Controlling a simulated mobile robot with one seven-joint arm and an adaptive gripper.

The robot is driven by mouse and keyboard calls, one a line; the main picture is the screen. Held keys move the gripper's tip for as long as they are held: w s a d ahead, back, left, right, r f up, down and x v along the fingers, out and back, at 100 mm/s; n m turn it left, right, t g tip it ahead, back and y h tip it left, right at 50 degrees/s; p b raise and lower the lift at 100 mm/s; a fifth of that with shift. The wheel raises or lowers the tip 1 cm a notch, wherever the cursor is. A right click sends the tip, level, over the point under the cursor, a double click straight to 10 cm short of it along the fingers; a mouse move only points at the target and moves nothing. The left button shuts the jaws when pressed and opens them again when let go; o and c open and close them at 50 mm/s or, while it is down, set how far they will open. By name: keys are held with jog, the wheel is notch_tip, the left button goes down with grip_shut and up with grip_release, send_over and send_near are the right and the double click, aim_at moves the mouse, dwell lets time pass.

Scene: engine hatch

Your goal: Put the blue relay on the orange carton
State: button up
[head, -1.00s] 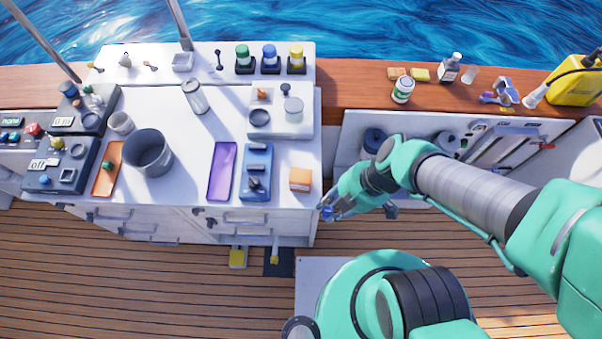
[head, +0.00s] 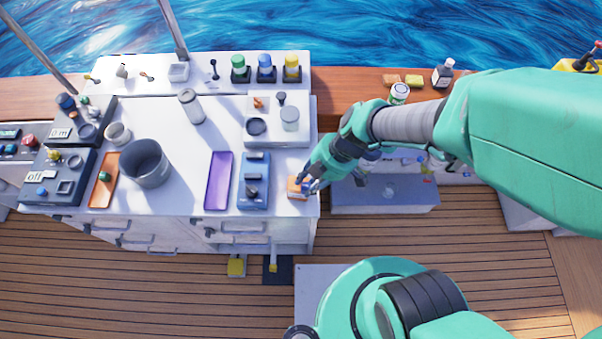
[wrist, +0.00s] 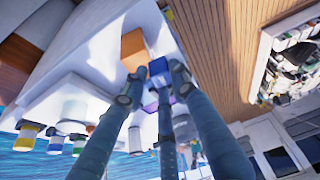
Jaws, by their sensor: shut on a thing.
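The orange carton (head: 296,187) sits at the right end of the white counter, near its front edge. It also shows in the wrist view (wrist: 132,48), just beyond my fingertips. My gripper (head: 308,184) is at the carton's right side in the head view. In the wrist view, my gripper (wrist: 155,84) is shut on the blue relay (wrist: 158,67), which shows between the fingertips. The relay overlaps the carton's edge in that view; I cannot tell whether they touch. In the head view the relay is mostly hidden by the fingers.
A blue device (head: 254,182) and a purple tray (head: 218,181) lie left of the carton. A grey bucket (head: 146,164) stands farther left. A white panel with a grey cup (head: 289,118) lies behind. Bare counter surrounds the carton's back side.

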jog(key=shift+w+a+f, duration=0.1)
jog(key=shift+w+a, duration=0.3)
jog(key=shift+w, duration=0.35)
jog(key=shift+w+a+f, duration=0.1)
jog(key=shift+w+a, duration=0.25)
jog(key=shift+w, duration=0.35)
jog(key=shift+w+a, duration=0.4)
jog(key=shift+w, duration=0.35)
jog(key=shift+f, duration=1.75)
jog(key=shift+f, duration=0.15)
jog(key=o, duration=1.1)
jog(key=shift+r, duration=0.2)
jog(key=shift+w+d+r, duration=0.1)
jog(key=shift+d+r, duration=0.1)
jog(key=shift+r, duration=0.15)
jog(key=v, duration=1.1)
jog(key=shift+p, duration=0.4)
